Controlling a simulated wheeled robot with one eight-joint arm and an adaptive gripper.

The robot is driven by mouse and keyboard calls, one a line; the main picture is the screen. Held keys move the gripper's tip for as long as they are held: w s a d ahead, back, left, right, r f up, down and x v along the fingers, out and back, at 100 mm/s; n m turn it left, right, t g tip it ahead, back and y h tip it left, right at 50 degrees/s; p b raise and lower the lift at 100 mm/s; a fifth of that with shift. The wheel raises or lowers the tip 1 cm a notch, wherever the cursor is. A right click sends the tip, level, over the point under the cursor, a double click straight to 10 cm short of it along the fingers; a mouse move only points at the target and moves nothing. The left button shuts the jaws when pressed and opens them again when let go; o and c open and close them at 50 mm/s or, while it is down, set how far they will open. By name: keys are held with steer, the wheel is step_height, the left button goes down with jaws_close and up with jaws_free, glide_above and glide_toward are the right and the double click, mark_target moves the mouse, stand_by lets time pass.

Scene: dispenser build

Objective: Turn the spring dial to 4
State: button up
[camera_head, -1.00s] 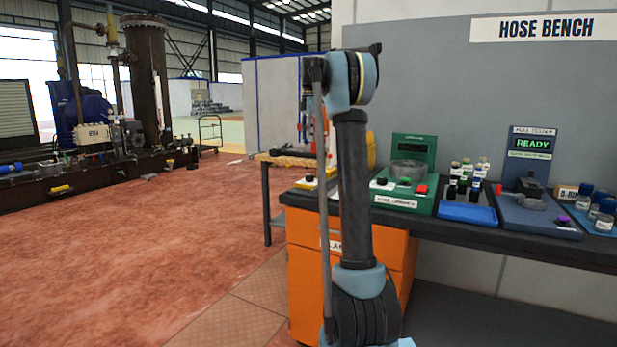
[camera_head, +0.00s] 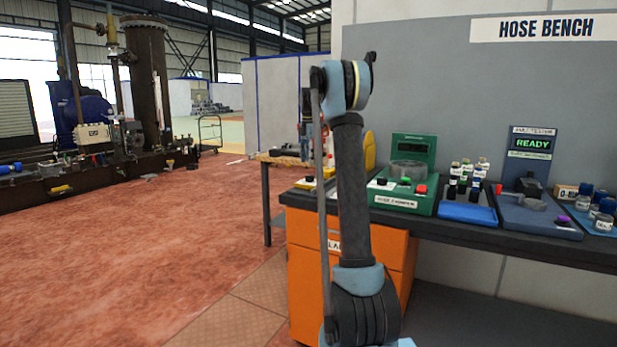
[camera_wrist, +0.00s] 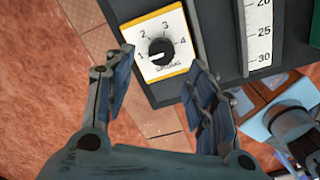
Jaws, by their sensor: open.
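The spring dial (camera_wrist: 161,51) is a round black knob on a white plate with a yellow edge, in the wrist view. The numbers 1 to 4 run around it, with 4 at the right. A pale mark on the knob seems to point to the lower left, near 1. My gripper (camera_wrist: 160,62) is open, with one finger on each side of the dial plate in the picture. I see no contact with the knob. In the head view the dial plate (camera_head: 308,183) lies at the bench's left end, and my arm partly hides the area behind it.
A ruler-like scale (camera_wrist: 258,38) lies right of the dial. Along the bench stand a green hose machine (camera_head: 404,199), a blue tray (camera_head: 467,213) of small bottles and a tester showing READY (camera_head: 533,143). A wooden table (camera_head: 283,157) stands behind left. The floor at left is open.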

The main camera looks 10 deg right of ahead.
mark_target(310, 178)
steer(key=shift+f, duration=3.55)
steer(key=c, duration=1.1)
